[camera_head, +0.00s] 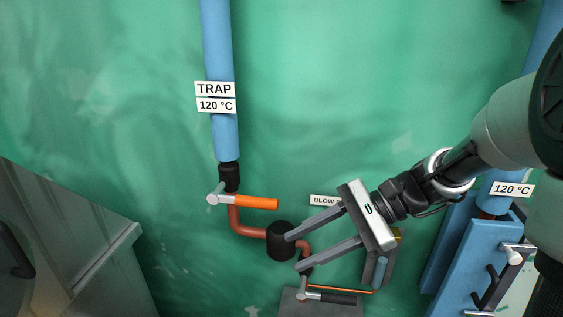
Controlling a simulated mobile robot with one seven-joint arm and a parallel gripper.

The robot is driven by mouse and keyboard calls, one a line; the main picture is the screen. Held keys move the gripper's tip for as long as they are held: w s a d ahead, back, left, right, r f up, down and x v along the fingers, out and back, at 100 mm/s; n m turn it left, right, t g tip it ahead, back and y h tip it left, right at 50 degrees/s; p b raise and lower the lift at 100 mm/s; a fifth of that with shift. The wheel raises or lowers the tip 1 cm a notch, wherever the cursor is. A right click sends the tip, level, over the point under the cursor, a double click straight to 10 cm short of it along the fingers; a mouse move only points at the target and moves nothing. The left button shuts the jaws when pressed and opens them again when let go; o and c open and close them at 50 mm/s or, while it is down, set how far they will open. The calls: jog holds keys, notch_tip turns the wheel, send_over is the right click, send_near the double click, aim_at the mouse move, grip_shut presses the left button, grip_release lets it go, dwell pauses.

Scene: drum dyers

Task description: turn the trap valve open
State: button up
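The trap valve has an orange lever (256,203) that points right, roughly level, from a pale hub (217,196) under a black collar. It sits below the blue pipe (219,60) with the TRAP label (214,89). My gripper (293,252) is open, with its two grey fingers pointing left. It is below and to the right of the lever, apart from it in the picture. The fingertips overlap the black trap body (280,241) in view; I cannot tell whether they touch it. Nothing shows between the fingers.
A second, thinner orange lever (345,290) lies below my gripper, over a grey box (320,308). A partly hidden BLOW label (324,200) is behind my fingers. Blue equipment (480,265) stands at right, a grey cabinet (75,245) at left.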

jog(key=w+d+r+m+t+y+b, duration=0.2)
jog(key=w+d+m+t+y, duration=0.15)
jog(key=w+m+y, duration=0.35)
jog(key=n+h+b, duration=0.1)
jog(key=n, duration=0.1)
send_near(241, 200)
jog(key=a, duration=0.2)
jog(key=w+a, duration=0.1)
jog(key=a, duration=0.1)
jog(key=a+f, duration=0.1)
jog(key=a, duration=0.1)
jog(key=shift+w, duration=0.35)
grip_shut()
